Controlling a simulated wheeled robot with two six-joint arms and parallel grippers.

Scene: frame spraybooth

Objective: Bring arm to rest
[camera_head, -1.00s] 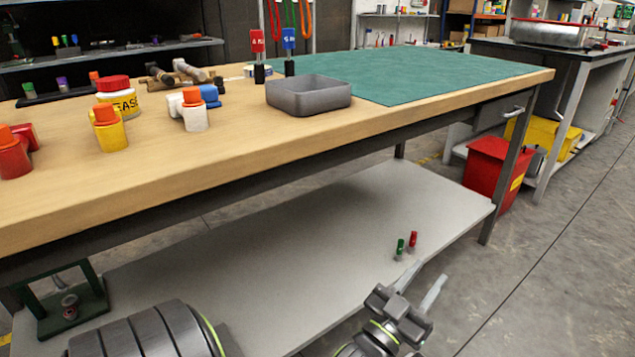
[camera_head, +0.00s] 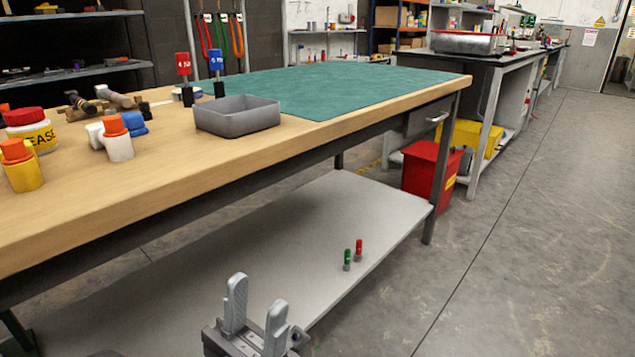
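My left gripper (camera_head: 258,301) shows at the bottom of the head view, in front of the workbench's lower shelf. Its two grey fingers point up, stand apart, and have nothing between them. It is clear of the wooden bench top (camera_head: 150,185). Most of the arm behind it is cut off by the lower edge. My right gripper is out of view.
The grey lower shelf (camera_head: 300,225) holds a small green-topped piece (camera_head: 347,258) and a red-topped piece (camera_head: 359,248). A grey tray (camera_head: 238,122), bottles and a green mat (camera_head: 330,85) are on the bench. A red bin (camera_head: 430,172) stands beyond; open floor lies right.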

